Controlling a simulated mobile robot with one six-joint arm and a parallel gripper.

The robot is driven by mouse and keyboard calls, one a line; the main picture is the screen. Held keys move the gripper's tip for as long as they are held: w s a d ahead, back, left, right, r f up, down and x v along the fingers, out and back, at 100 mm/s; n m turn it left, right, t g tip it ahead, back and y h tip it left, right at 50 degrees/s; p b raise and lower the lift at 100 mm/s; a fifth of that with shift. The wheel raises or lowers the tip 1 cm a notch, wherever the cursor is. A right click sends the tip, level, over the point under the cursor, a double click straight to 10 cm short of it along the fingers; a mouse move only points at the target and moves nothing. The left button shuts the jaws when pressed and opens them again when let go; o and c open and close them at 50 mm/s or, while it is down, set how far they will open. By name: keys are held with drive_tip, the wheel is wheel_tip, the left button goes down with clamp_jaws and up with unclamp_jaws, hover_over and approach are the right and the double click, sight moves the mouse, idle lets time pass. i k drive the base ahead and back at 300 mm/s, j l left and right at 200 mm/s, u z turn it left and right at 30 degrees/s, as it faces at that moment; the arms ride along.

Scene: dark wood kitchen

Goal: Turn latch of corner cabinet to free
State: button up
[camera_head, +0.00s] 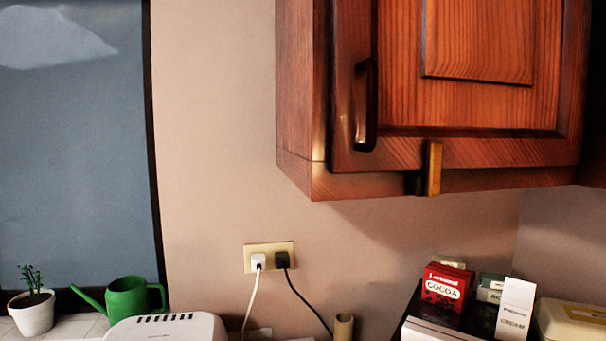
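The corner cabinet (300,100) is a red-brown wooden wall cabinet at the upper right of the head view. Its door (460,110) is closed and has a dark vertical handle (366,105) on its left side. The latch (433,168) is a small yellowish wooden bar at the door's bottom edge. It stands upright, overlapping the lower door frame and the cabinet's bottom rail, with a dark piece beside it on the left. My gripper is not in view.
Below are a wall outlet (269,256) with two plugs, a red cocoa box (445,286), a white appliance (168,328), a green watering can (127,298) and a potted plant (33,311). A window (75,150) is at left. The space before the cabinet looks clear.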

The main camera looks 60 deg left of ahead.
sight(432, 187)
drive_tip(key=u, duration=1.8)
